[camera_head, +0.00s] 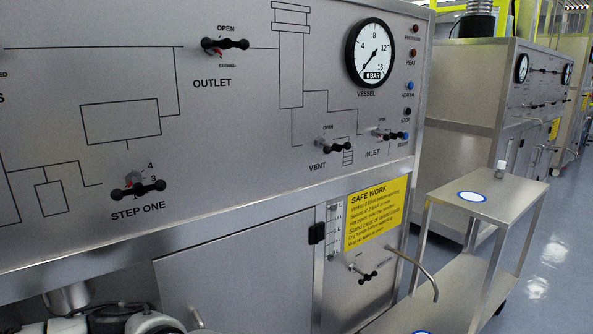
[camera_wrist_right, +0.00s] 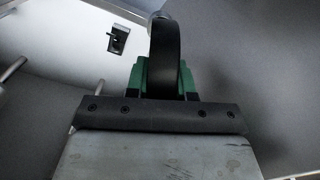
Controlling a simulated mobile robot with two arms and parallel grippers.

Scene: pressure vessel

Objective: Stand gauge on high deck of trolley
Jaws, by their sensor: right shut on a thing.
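My right gripper (camera_wrist_right: 165,75) shows only in the wrist view. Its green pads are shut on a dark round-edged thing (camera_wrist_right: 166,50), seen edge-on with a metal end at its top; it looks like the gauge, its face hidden. The trolley stands at the right of the head view. Its high deck (camera_head: 505,208) bears a white spot with a blue rim (camera_head: 472,197) and a small grey-capped cylinder (camera_head: 500,170) near the back edge. My left gripper is not in view.
A vessel panel with a fixed dial (camera_head: 370,52), valve handles and a yellow sign (camera_head: 374,214) fills the left and middle. A bent pipe (camera_head: 420,268) juts out near the trolley's lower deck (camera_head: 440,298). Most of the high deck is clear. Floor is open at the right.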

